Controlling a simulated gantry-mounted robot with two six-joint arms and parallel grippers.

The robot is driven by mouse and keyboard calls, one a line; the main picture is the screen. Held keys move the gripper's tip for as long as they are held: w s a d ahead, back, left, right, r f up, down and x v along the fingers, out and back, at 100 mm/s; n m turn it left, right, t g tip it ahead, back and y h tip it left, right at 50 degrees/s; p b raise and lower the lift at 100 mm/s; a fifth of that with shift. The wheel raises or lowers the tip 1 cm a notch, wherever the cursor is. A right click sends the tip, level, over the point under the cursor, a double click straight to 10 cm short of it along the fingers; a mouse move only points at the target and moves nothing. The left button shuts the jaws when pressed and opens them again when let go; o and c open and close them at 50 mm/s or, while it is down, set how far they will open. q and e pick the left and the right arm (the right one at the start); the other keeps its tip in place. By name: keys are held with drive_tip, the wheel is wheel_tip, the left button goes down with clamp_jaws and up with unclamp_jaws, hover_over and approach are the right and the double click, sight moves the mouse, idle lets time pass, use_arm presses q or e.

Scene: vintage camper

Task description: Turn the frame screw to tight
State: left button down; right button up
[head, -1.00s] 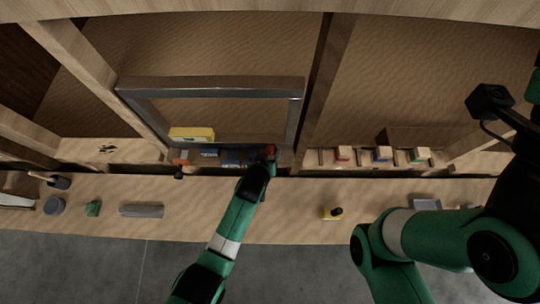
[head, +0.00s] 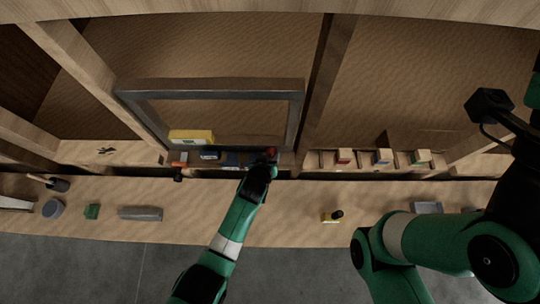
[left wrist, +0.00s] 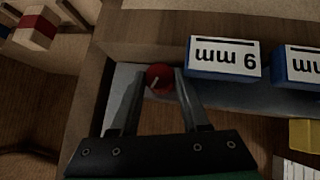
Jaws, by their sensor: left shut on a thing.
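The frame screw has a round red head (left wrist: 159,77) with a pale mark on its face. In the head view the red head (head: 271,152) sits at the lower right corner of the grey metal frame (head: 296,113). My left gripper (left wrist: 158,78) is shut on the screw head, one finger on each side. In the head view the left gripper (head: 267,162) partly hides the screw.
Blue blocks with white millimetre labels (left wrist: 222,60) stand right beside the left gripper in the wrist view. A yellow box (head: 190,136) lies inside the frame. A grey bar (head: 140,213) and a yellow-and-black item (head: 332,216) lie on the wooden bench (head: 290,212), with bare room between.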

use_arm(q)
drive_tip(key=y+b, duration=0.1)
drive_tip(key=m+y+b, duration=0.1)
drive_tip(key=b, duration=0.1)
drive_tip(key=shift+d+f+y, duration=0.1)
drive_tip(key=shift+d+y, duration=0.2)
drive_tip(key=shift+y, duration=0.1)
drive_tip(key=shift+m+y, duration=0.5)
drive_tip(key=shift+y, duration=0.1)
drive_tip(key=shift+d+m+y, duration=0.15)
drive_tip(key=shift+m+y, duration=0.15)
drive_tip(key=shift+y, duration=0.4)
drive_tip(key=c, duration=0.7)
unclamp_jaws()
